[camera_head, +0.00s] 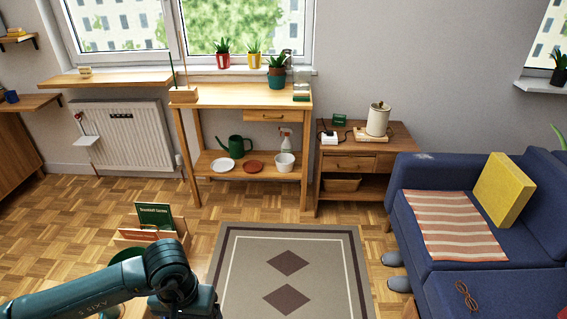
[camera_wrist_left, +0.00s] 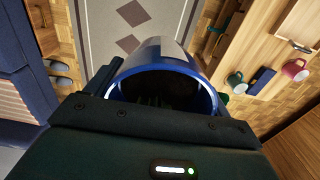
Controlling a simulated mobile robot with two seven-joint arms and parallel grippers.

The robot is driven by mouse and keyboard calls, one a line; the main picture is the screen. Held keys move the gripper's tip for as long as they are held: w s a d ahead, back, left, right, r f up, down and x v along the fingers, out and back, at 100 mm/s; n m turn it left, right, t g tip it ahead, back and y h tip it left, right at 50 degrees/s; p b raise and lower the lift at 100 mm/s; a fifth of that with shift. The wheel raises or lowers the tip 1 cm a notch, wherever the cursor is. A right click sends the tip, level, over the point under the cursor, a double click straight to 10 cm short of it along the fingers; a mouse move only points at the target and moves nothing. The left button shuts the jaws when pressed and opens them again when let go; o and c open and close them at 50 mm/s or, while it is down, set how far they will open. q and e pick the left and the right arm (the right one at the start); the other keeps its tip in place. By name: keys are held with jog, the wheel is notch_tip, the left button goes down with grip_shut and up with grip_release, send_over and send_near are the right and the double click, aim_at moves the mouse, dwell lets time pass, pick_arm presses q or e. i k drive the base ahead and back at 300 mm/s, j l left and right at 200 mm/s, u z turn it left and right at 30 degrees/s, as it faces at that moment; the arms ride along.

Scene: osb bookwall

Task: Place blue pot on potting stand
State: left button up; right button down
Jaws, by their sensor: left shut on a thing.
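In the head view my left arm comes in from the lower left, and the pot cannot be made out there. The potting stand (camera_head: 215,96) is a wooden table under the window, well beyond my arm. A teal pot with a plant (camera_head: 276,80) stands on its top at the right. My right gripper is not in view.
The stand's lower shelf holds a green watering can (camera_head: 236,146), a spray bottle and dishes. A wooden side table (camera_head: 355,142) is to its right, beside a blue sofa (camera_head: 400,172). A grey rug (camera_head: 290,240) lies on clear floor. A wooden holder with a book (camera_head: 153,218) is near my arm.

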aim_at(243, 93)
jog(key=i, duration=1.35)
jog(key=i+j, duration=0.1)
jog(key=i, duration=0.3)
jog(key=i+j, duration=0.15)
jog(key=i, duration=0.25)
jog(key=i+j, duration=0.1)
jog(key=i, duration=0.3)
jog(key=z, duration=0.05)
